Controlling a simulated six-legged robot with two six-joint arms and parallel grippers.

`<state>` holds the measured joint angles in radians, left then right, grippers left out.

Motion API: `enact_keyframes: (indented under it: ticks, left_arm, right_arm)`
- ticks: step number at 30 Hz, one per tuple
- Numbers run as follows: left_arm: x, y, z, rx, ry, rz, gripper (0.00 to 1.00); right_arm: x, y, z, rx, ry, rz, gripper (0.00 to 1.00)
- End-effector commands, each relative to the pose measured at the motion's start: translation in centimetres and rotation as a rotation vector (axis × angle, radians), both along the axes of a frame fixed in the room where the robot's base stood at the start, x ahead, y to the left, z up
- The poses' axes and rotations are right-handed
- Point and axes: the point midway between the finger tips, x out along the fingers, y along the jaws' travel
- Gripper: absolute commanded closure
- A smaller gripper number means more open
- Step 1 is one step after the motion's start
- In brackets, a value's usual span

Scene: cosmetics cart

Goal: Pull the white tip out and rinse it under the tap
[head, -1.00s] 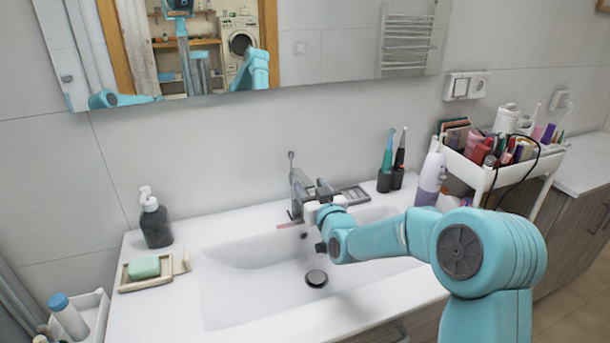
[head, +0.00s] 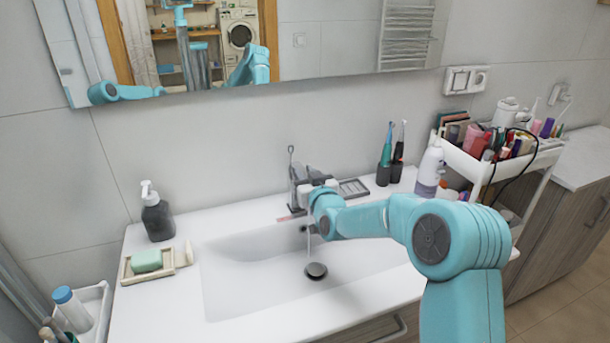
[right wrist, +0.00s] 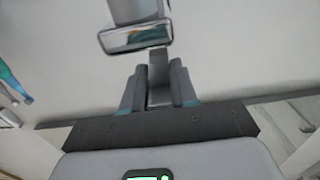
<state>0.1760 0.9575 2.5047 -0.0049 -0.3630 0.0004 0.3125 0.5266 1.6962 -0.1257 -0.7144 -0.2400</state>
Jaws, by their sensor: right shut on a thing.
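My right gripper (head: 312,190) is at the grey tap (head: 296,196), mostly hidden by its own wrist in the head view. In the right wrist view its fingers (right wrist: 159,72) are shut on a narrow grey piece (right wrist: 158,88), which looks like the tap's lever. A thin stream of water (head: 309,240) falls from the tap towards the drain (head: 316,270). A white and purple-grey bottle-like device (head: 430,170) stands upright right of the basin. I cannot make out the white tip clearly. My left gripper is out of view.
Two electric toothbrushes (head: 386,158) stand in dark cups behind the basin. A soap dish (head: 130,279) and dark pump bottle (head: 157,218) are at the left. A filled white cart (head: 474,172) stands at the right. The basin (head: 245,285) is otherwise clear.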

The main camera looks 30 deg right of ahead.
Motion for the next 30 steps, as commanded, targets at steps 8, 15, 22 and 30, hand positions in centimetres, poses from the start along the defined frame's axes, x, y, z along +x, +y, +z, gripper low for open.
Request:
enact_keyframes:
  ticks: [8, 15, 22, 30]
  left_arm:
    - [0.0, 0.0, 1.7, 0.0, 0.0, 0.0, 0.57]
    - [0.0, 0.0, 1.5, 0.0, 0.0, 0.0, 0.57]
    - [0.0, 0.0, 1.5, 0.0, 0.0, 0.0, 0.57]
    - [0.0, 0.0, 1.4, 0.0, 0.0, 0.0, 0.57]
  right_arm:
    - [0.3, -0.1, 1.4, 0.033, 0.137, 0.0, 1.0]
    - [0.3, -0.1, 1.2, 0.034, 0.147, 0.001, 1.0]
    - [0.3, -0.1, 1.2, 0.034, 0.147, 0.001, 0.47]
    - [0.0, 0.0, 1.2, 0.035, 0.147, 0.001, 0.47]
